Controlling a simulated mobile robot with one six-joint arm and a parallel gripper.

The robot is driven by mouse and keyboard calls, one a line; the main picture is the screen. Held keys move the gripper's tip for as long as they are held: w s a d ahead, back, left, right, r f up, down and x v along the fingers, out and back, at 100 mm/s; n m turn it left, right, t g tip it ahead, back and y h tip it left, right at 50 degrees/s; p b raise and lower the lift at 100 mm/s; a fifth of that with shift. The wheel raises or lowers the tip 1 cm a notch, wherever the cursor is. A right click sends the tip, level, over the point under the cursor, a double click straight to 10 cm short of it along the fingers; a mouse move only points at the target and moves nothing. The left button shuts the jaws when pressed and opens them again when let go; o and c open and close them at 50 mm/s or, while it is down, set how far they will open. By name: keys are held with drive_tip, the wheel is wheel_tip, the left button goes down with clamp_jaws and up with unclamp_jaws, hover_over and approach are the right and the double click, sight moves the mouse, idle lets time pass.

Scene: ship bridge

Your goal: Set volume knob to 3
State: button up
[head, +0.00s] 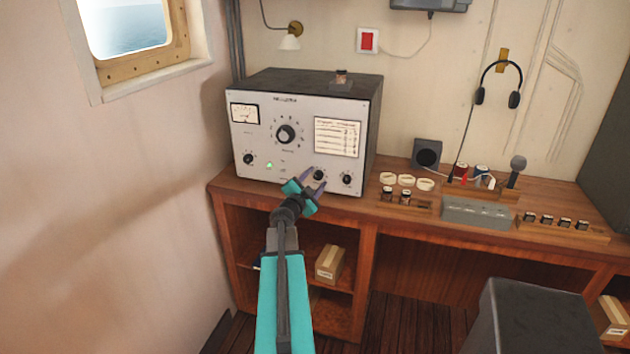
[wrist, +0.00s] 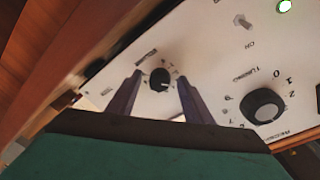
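The radio set (head: 250,112) is a grey-white panel in a dark case on the desk. A small black knob (head: 319,175) sits low on its panel; its label is too small to read. My gripper (head: 305,181) is in front of the lower panel, near this knob. In the wrist view my gripper (wrist: 160,92) is open, with a dark finger on either side of a small black knob (wrist: 159,79) and gaps between. That knob has a pale pointer mark; its scale numbers are not legible. Whether the fingertips reach around it is unclear.
The larger numbered knob (wrist: 263,106) is close beside my gripper, and another small knob (head: 347,179) is just right. A green lamp (head: 269,165) is lit. The wooden desk (head: 362,204) edge lies below the panel. Small jars (head: 405,196) stand to the right.

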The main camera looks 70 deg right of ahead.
drive_tip(key=shift+a, duration=0.15)
drive_tip(key=a, duration=1.1)
drive_tip(key=shift+w+r, duration=0.15)
drive_tip(key=shift+w, duration=0.1)
idle(0.3)
drive_tip(key=shift+p, duration=0.4)
drive_tip(key=a+p, duration=0.1)
drive_tip(key=p, duration=0.5)
drive_tip(key=shift+a+p, duration=0.3)
drive_tip(key=shift+a, duration=0.05)
drive_tip(key=shift+a+p, duration=0.4)
drive_tip(key=shift+p, duration=0.7)
